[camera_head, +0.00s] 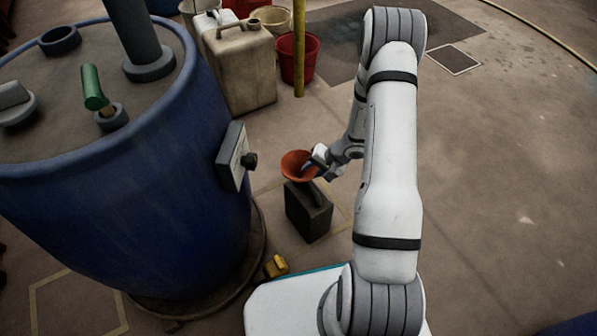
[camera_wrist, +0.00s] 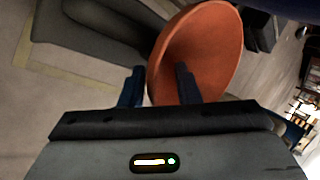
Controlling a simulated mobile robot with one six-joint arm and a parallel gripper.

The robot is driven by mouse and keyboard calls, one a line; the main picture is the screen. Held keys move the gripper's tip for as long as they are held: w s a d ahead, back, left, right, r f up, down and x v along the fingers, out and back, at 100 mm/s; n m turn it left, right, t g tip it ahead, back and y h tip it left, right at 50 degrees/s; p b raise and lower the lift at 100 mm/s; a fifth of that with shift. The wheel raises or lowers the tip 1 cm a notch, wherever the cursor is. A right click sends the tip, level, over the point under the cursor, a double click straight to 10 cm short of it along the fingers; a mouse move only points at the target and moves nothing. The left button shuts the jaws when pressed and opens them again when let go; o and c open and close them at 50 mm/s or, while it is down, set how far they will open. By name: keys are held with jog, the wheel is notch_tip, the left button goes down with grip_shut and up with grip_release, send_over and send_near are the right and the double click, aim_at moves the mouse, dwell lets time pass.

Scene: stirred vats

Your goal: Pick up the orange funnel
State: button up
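The orange funnel (camera_head: 296,163) sits above a dark grey can (camera_head: 311,216), apparently in its top; the joint is hard to see. My gripper (camera_head: 318,162) is at the funnel's right side in the head view. In the wrist view, the funnel (camera_wrist: 212,52) fills the upper middle, its wide mouth tilted towards the camera. My gripper's fingers (camera_wrist: 158,87) stand apart, one outside the rim on the left and one in front of the funnel's inner face. The rim lies between them with a visible gap. The funnel's spout is hidden.
A large blue vat (camera_head: 130,190) stands at the left, with a grey control box (camera_head: 232,157) on its side close to the funnel. A beige canister (camera_head: 240,68), a red bucket (camera_head: 297,58) and a yellow pole (camera_head: 299,45) stand behind.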

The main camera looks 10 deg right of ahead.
jog(key=shift+c, duration=0.3)
grip_shut()
